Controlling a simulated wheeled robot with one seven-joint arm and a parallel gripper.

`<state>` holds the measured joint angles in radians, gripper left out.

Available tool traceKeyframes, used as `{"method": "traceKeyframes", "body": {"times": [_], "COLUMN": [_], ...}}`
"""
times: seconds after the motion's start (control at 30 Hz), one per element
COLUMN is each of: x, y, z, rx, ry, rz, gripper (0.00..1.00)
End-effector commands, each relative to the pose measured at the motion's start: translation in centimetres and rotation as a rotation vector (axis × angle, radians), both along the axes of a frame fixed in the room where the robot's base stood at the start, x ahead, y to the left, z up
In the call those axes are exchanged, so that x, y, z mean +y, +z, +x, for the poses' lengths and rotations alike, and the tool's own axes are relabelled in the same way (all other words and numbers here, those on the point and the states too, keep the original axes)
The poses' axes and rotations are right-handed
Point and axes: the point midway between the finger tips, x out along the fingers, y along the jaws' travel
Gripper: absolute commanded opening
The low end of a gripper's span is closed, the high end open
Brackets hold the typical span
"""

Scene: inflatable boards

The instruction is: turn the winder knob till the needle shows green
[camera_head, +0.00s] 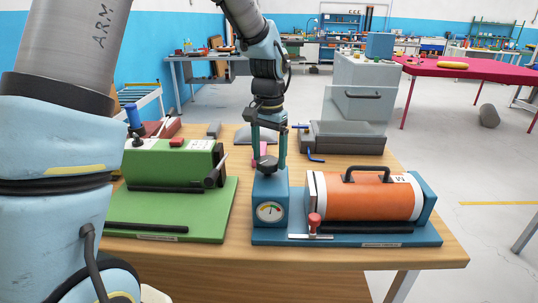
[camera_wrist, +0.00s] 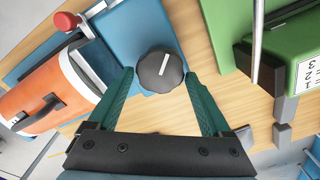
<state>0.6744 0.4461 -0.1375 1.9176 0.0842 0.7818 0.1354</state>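The dark round winder knob (camera_wrist: 161,70) with a white pointer line sits on top of the blue gauge box. It also shows in the head view (camera_head: 267,163). The gauge (camera_head: 269,212) is a white dial on the front of the box (camera_head: 270,188). Its needle points roughly upward, with a green patch visible on the dial; the exact reading is too small to tell. My gripper (camera_head: 269,157) points down over the knob. In the wrist view my gripper (camera_wrist: 159,75) is open, its green fingers on either side of the knob with gaps visible.
An orange cylinder (camera_head: 360,196) with a black handle lies on the blue board (camera_head: 345,235), right of the box. A small red-topped lever (camera_head: 314,222) stands in front of it. A green machine (camera_head: 170,163) on a green board (camera_head: 215,215) is at left. Grey equipment (camera_head: 345,138) stands behind.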

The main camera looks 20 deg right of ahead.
Motion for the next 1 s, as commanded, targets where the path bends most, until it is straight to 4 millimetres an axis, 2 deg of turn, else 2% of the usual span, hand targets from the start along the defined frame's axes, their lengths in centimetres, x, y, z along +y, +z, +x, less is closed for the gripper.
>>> {"method": "traceKeyframes", "body": {"times": [0.03, 0.13, 0.47, 0.57, 0.83, 1.0], "x": [0.0, 0.0, 0.0, 0.0, -0.1, 0.0], "y": [0.0, 0.0, 0.5, 1.8, 7.1, 9.6], "z": [0.0, 0.0, 0.0, 0.0, 0.0, 0.0], "rx": [0.000, 0.001, 0.000, -0.002, -0.003, -0.002], "ry": [0.000, 0.000, 0.001, 0.001, 0.000, 0.000], "rz": [0.000, 0.001, 0.000, -0.002, -0.003, -0.001], "gripper": [0.90, 1.00, 1.00, 1.00, 1.00, 1.00]}}
